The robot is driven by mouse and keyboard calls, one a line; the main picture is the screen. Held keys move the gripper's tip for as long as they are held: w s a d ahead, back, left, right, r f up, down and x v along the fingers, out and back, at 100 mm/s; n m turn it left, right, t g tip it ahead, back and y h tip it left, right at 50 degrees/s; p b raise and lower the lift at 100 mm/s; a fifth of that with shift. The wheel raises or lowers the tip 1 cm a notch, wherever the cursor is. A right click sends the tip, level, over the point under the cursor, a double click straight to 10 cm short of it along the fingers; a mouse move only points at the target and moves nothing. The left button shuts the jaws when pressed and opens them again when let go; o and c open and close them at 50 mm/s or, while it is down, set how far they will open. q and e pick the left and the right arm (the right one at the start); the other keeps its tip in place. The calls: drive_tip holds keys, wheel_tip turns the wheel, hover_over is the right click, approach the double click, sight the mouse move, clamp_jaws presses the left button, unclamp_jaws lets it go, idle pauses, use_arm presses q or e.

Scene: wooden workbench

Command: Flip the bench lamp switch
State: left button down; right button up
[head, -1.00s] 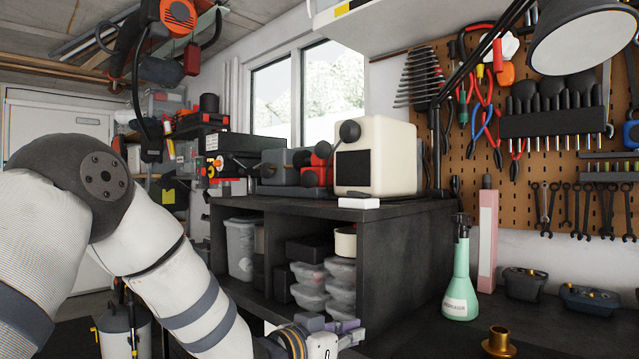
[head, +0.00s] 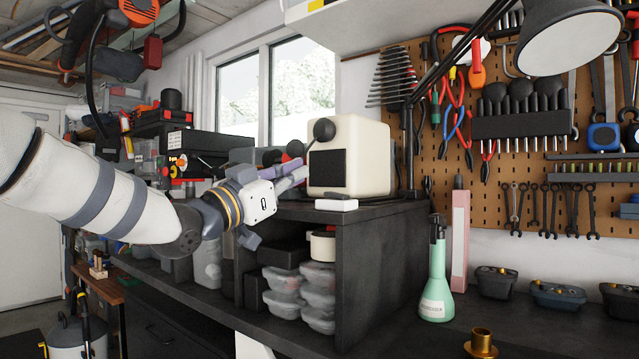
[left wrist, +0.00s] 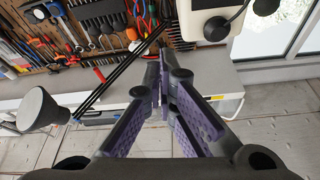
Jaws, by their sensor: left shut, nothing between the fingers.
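A cream box (head: 365,155) with a dark front panel stands on top of the black shelf unit; a black ball knob (head: 323,129) shows at its upper left. The ball also shows near the top of the left wrist view (left wrist: 217,28). I cannot tell for certain whether this is the lamp switch. The bench lamp (head: 567,40) has a pale shade and black arm at upper right. My left gripper (head: 298,177) is shut and empty, its purple fingers just left of the box's front. Whether they touch it is unclear. My right gripper is not in view.
A small white block (head: 336,205) lies at the shelf top's front edge (head: 375,214), below the box. A green spray bottle (head: 436,275), a pink box (head: 460,240) and a brass cup (head: 481,343) stand on the bench to the right. Tools hang on the pegboard (head: 400,65).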

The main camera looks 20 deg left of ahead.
use_arm(q)
drive_tip(key=r, duration=0.2)
hover_over(337, 196)
drive_tip(key=s+a, duration=0.2)
drive_tip(key=a, duration=0.1)
drive_tip(key=shift+w+d, duration=0.25)
drive_tip(key=shift+w+f, duration=0.15)
drive_tip(key=shift+f, duration=0.2)
drive_tip(key=shift+a+f, duration=0.15)
drive_tip(key=shift+f, duration=0.45)
drive_tip(key=shift+a+f, duration=0.15)
drive_tip(key=shift+f, duration=0.6)
